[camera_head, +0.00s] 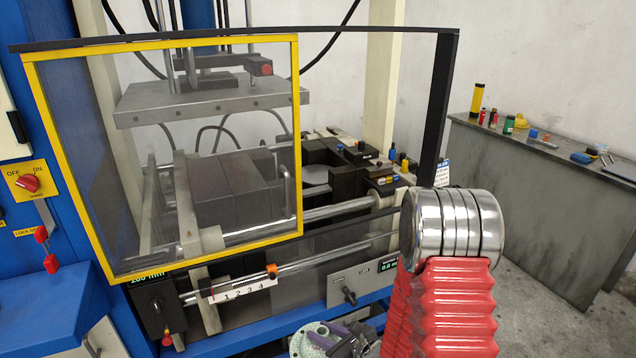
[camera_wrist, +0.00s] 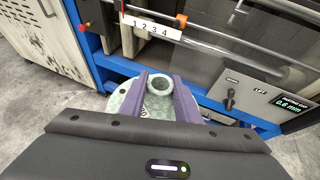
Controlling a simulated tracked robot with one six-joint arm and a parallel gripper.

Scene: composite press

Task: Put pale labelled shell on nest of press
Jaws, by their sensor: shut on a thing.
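My gripper (camera_wrist: 160,88) has purple fingers shut on the pale labelled shell (camera_wrist: 123,102), a mottled whitish-green round flange with a raised ring in its middle. In the head view the shell (camera_head: 303,343) shows at the bottom edge, partly cut off, beside my purple fingers (camera_head: 347,342). It is held in front of the press (camera_head: 235,190), outside its frame and low. Inside the press are dark blocks and a flat grey round face (camera_head: 312,179); I cannot tell whether this is the nest. The label on the shell is only partly seen.
A yellow-framed clear guard (camera_head: 160,262) covers the press's left front; the right part is open. Horizontal steel rods (camera_head: 335,210) and a black post (camera_head: 440,110) border it. A grey bench (camera_head: 560,190) with small items stands at right. My red-sleeved arm hides the lower right.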

